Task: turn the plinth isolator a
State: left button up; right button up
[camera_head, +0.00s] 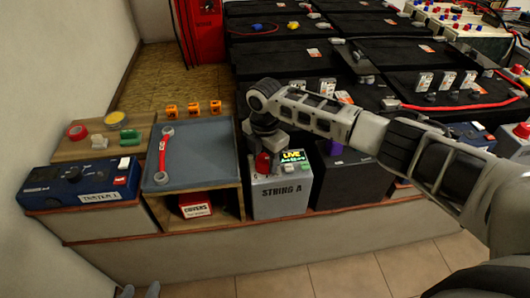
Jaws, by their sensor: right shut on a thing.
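The plinth isolator A is a grey box (279,198) marked "STRING A", standing at the front of the low plinth. Its small screen (293,156) reads "LIVE" in yellow and green. A red knob (262,164) is on its top left. My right gripper (263,150) reaches in from the right, points down over the box and is shut on the red knob. The gripper hides the upper part of the knob. My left gripper (139,291) shows only its fingertips at the bottom left edge, apart and empty, far from the box.
A blue meter (80,186) is further left. A dark box (340,183) with a purple knob stands close on the right. Black battery blocks (280,65) fill the back.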

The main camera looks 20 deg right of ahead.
jog(key=m+p, duration=0.2)
jog(key=p, duration=0.1)
jog(key=shift+s+r+m, duration=0.1)
jog(key=shift+r+m, duration=0.15)
jog(key=shift+m, duration=0.15)
jog(key=m+p, duration=0.3)
jog(key=m, duration=0.1)
jog(key=shift+f+m, duration=0.1)
jog(key=shift+m, duration=0.2)
jog(key=m+p, duration=0.2)
jog(key=m, duration=0.1)
jog(key=shift+m+p, duration=0.3)
jog(key=m+p, duration=0.1)
jog(key=m, duration=0.2)
jog(key=shift+f, duration=0.1)
pick_arm(q)
jog(key=shift+m+g+y, duration=0.4)
jog(key=shift+g+y, duration=0.1)
jog(key=shift+s+a+r+p, duration=0.1)
jog(key=shift+a+r+p, duration=0.25)
jog(key=shift+r, duration=0.75)
jog(key=shift+a+r+p, duration=0.1)
jog(key=shift+a+r, duration=0.35)
jog(key=shift+r, duration=0.6)
pick_arm(e)
jog(key=shift+m, duration=0.9)
pick_arm(q)
jog(key=shift+f, duration=0.15)
pick_arm(e)
jog(key=shift+m, duration=0.3)
